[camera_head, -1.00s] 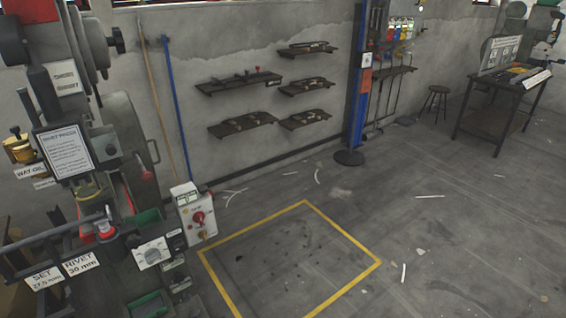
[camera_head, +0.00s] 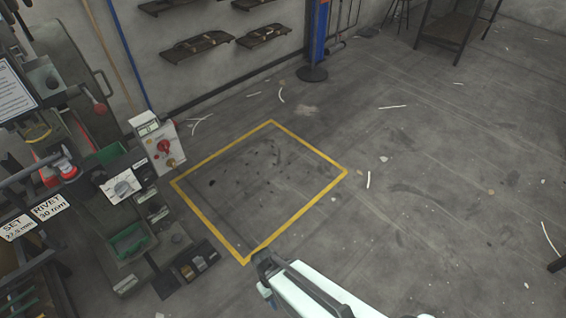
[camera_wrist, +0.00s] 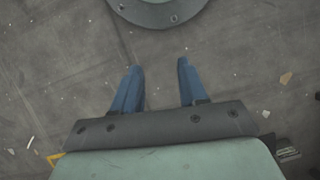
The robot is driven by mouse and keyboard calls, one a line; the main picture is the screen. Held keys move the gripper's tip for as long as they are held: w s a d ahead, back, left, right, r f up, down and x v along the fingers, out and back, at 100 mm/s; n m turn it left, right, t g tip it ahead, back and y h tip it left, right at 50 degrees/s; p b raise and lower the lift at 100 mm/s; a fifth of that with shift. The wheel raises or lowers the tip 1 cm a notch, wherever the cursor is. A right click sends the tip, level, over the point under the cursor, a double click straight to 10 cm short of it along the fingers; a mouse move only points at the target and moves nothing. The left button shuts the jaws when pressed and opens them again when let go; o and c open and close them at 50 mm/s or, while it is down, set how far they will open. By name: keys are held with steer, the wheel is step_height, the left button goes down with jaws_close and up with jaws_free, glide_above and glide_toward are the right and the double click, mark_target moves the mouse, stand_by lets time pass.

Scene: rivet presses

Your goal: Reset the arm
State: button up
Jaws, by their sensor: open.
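My arm, pale green with a dark joint end, enters the head view from the bottom, just below the near corner of the yellow floor square. In the wrist view my gripper (camera_wrist: 158,88) shows two blue fingers spread apart with bare grey floor between them. It is open and holds nothing. A round pale green and grey part, apparently of my own body, shows at the top of the wrist view. The gripper's fingers cannot be made out clearly in the head view.
A yellow-outlined floor square (camera_head: 307,207) is empty. Wall shelves (camera_head: 197,46) and a blue post (camera_head: 318,35) stand behind. Open floor lies right.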

steer(key=s+d+f+m+g+y, duration=0.1)
steer(key=s+d+f+m, duration=0.1)
steer(key=d, duration=0.7)
steer(key=s+d+f+m+g+y, duration=0.1)
steer(key=s+d+f+m+g, duration=0.1)
steer(key=d+m, duration=0.3)
steer(key=shift+s+d+f+y, duration=0.3)
steer(key=shift+s+d, duration=0.35)
steer(key=shift+d, duration=1.75)
steer(key=shift+o, duration=0.3)
